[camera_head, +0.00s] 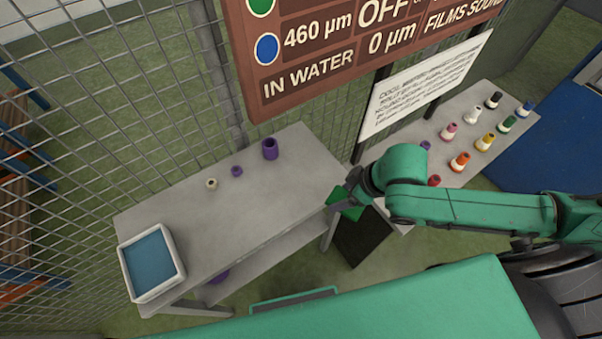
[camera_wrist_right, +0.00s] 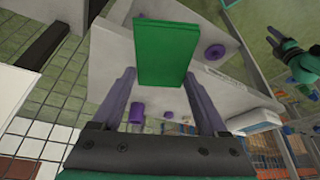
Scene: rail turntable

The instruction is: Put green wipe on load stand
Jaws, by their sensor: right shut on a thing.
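The green wipe (camera_wrist_right: 167,52) is a flat green block, upright between the two purple-grey fingers of my right gripper (camera_wrist_right: 160,78). In the head view the wipe (camera_head: 346,211) shows partly below my right gripper (camera_head: 349,194), at the right end of a grey table (camera_head: 210,240). My right gripper is shut on the wipe.
The grey table holds a white tray (camera_head: 126,268) with a blue inside, a small pale ring (camera_head: 211,184) and two purple cylinders (camera_head: 270,149). A second table at right carries several coloured bottles (camera_head: 460,161). A mesh fence and large signs (camera_head: 300,60) stand behind. The middle of the table is clear.

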